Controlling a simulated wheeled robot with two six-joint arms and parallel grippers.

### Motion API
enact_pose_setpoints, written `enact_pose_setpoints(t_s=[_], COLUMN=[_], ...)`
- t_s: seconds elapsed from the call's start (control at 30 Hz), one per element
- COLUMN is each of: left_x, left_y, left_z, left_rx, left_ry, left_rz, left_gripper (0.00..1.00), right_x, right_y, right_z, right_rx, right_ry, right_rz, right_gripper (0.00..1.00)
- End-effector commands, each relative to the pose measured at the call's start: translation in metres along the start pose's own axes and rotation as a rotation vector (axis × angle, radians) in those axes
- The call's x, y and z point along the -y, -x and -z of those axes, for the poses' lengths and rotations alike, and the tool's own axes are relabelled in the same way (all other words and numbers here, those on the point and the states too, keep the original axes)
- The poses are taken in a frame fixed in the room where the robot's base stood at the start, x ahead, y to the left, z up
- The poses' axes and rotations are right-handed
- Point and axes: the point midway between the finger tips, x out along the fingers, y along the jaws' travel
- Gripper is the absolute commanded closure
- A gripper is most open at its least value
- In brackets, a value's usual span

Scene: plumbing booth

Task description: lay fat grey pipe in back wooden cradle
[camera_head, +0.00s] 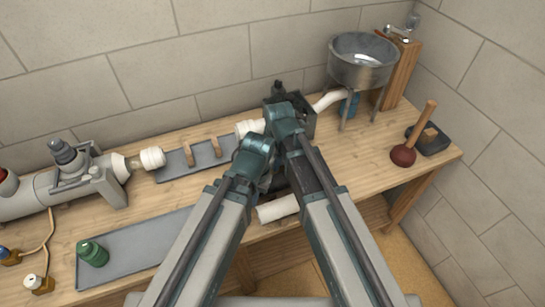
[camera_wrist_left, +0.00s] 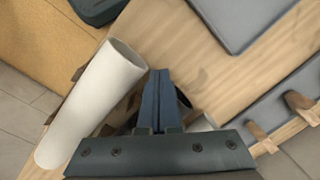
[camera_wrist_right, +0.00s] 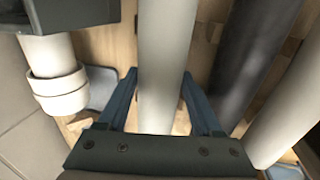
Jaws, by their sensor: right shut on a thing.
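My right gripper (camera_wrist_right: 160,76) has its fingers on both sides of a fat light-grey pipe (camera_wrist_right: 168,35) and is shut on it. The pipe runs lengthwise between the fingers, with wooden pieces (camera_wrist_right: 210,32) of a rack showing beside it; whether it touches them I cannot tell. A dark pipe (camera_wrist_right: 252,50) and a pale pipe (camera_wrist_right: 290,110) lie to its right. My left gripper (camera_wrist_left: 160,85) is shut and empty, beside a white pipe (camera_wrist_left: 90,105), which also shows near the bench's front edge in the head view (camera_head: 278,208).
A metal basin (camera_head: 362,65) and a plunger (camera_head: 404,155) stand at the right. Grey pipework (camera_head: 40,195) fills the left end.

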Motion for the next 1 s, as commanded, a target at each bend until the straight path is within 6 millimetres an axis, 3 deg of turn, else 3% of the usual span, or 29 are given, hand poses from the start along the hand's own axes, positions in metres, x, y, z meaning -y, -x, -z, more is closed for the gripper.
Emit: enact_pose_setpoints(t_s=[0.07, 0.1, 0.27, 0.67, 1.0], left_x=[0.000, 0.000, 0.000, 0.001, 0.004], left_y=[0.000, 0.000, 0.000, 0.005, 0.042], left_z=[0.000, 0.000, 0.000, 0.000, -0.003], left_rx=[0.000, 0.000, 0.000, 0.000, 0.000], left_ry=[0.000, 0.000, 0.000, 0.000, 0.000], left_rz=[0.000, 0.000, 0.000, 0.000, 0.000], left_gripper=[1.00, 1.00, 1.00, 1.00, 1.00], right_x=[0.000, 0.000, 0.000, 0.000, -0.001], right_y=[0.000, 0.000, 0.000, 0.005, 0.043], right_z=[0.000, 0.000, 0.000, 0.000, 0.000], right_rx=[0.000, 0.000, 0.000, 0.000, 0.000], right_ry=[0.000, 0.000, 0.000, 0.000, 0.000], right_rz=[0.000, 0.000, 0.000, 0.000, 0.000], right_gripper=[0.95, 0.28, 0.00, 0.00, 0.00])
